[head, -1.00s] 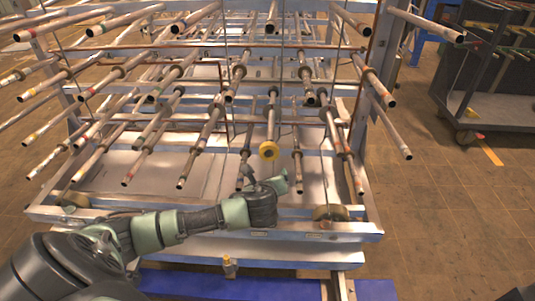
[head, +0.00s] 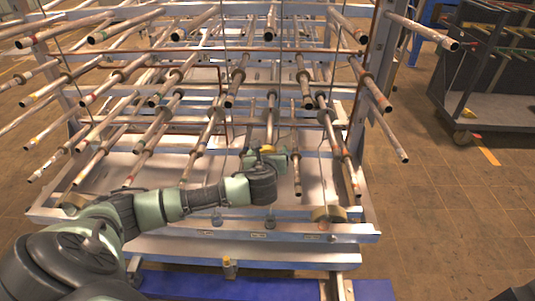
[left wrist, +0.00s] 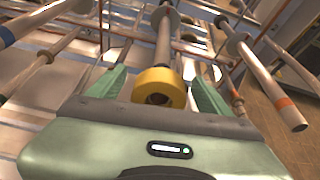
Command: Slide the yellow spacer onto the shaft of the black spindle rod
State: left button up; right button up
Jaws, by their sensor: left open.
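The yellow spacer (left wrist: 172,84) is a thick ring at the near end of a rod (left wrist: 164,42) in the left wrist view. In the head view only part of the spacer (head: 267,148) shows above my left gripper (head: 266,158). The rod (head: 271,112) looks grey-brown rather than black and runs back into the rack. My left gripper (left wrist: 158,74) is open, with one green finger on each side of the spacer. My right gripper is not in view.
Many similar rods stick out of the metal rack (head: 330,232) around my left gripper. One rod (head: 297,150) is close on its right. A grey cart (head: 490,105) stands at the right. The brown floor (head: 450,220) between is clear.

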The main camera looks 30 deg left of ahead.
aim_at(269, 141)
pick_arm(q)
jog(key=shift+c, duration=0.6)
jog(key=c, duration=1.4)
jog(key=shift+w+a+f+b, duration=0.15)
jog(key=shift+w+a, duration=0.4)
jog(key=shift+w, duration=0.35)
jog(key=shift+w+a+f+b, duration=0.1)
jog(key=shift+w+a, duration=0.4)
jog(key=shift+w, duration=0.35)
jog(key=shift+w+a+f+b, duration=0.15)
jog(key=shift+w+a, duration=0.4)
jog(key=shift+w, duration=0.35)
jog(key=shift+c, duration=0.2)
jog(key=o, duration=1.6)
jog(key=shift+r, duration=0.1)
jog(key=shift+c, duration=0.2)
jog(key=shift+b+v, duration=0.6)
jog(key=shift+v, duration=3.35)
